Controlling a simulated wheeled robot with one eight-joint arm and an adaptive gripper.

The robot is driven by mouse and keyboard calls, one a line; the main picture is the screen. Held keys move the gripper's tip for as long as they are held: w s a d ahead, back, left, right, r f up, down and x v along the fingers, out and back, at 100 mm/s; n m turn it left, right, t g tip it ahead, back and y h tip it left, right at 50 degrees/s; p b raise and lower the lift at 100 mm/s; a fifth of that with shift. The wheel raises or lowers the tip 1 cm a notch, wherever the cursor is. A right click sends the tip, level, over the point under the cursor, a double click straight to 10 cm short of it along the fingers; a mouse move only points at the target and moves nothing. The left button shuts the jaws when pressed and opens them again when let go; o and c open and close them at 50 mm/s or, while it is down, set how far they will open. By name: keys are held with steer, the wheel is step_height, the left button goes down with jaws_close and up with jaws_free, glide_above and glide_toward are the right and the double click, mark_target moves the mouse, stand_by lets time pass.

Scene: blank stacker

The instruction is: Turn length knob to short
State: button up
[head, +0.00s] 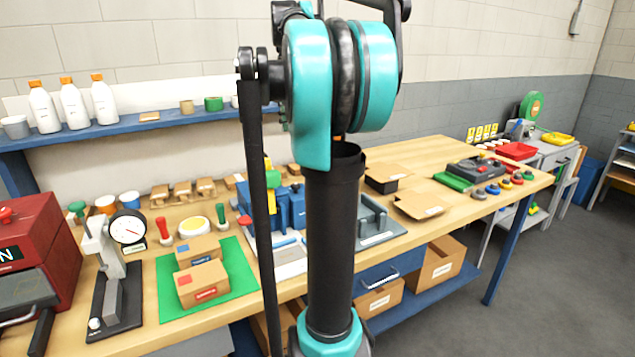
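A blue machine (290,206) stands on the wooden workbench (430,160), mostly hidden behind my arm. A green and yellow part (268,171) rises at its top left, and a small red part (244,221) shows at its left side. A grey fixture with uprights (377,220) shows just right of my arm. I cannot make out which part is the length knob, or its setting. My gripper is not in view; only my arm's teal joint and black links show.
Cardboard boxes (203,284) lie on a green mat (240,262). A dial gauge stand (108,262) and a red machine (32,262) stand at left. Flat cartons (420,204) and a dark device with a red knob (474,168) are at right. Open floor lies at right.

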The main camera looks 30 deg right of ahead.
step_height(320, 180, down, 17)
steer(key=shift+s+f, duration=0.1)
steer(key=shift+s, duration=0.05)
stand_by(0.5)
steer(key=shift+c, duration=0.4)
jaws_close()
